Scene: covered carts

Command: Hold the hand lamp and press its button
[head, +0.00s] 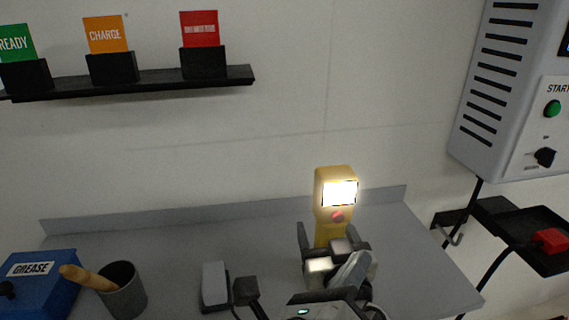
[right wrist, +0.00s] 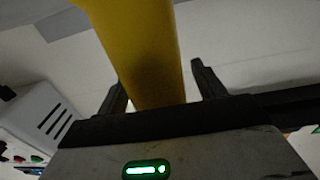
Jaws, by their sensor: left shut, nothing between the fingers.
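The yellow hand lamp (head: 322,190) stands upright in the head view, its front window (head: 340,192) glowing bright. Its red round button (head: 337,215) is uncovered just below the window. In the right wrist view the lamp's yellow body (right wrist: 140,50) runs between the dark fingers of my right gripper (right wrist: 158,85).
The grey bench (head: 180,250) holds a blue grease box (head: 50,285), a grey cup (head: 125,290) with a wooden handle, and a small grey block (head: 214,284). A wall unit (head: 500,100) and black tray (head: 520,225) are at right. A card shelf (head: 150,80) is above left.

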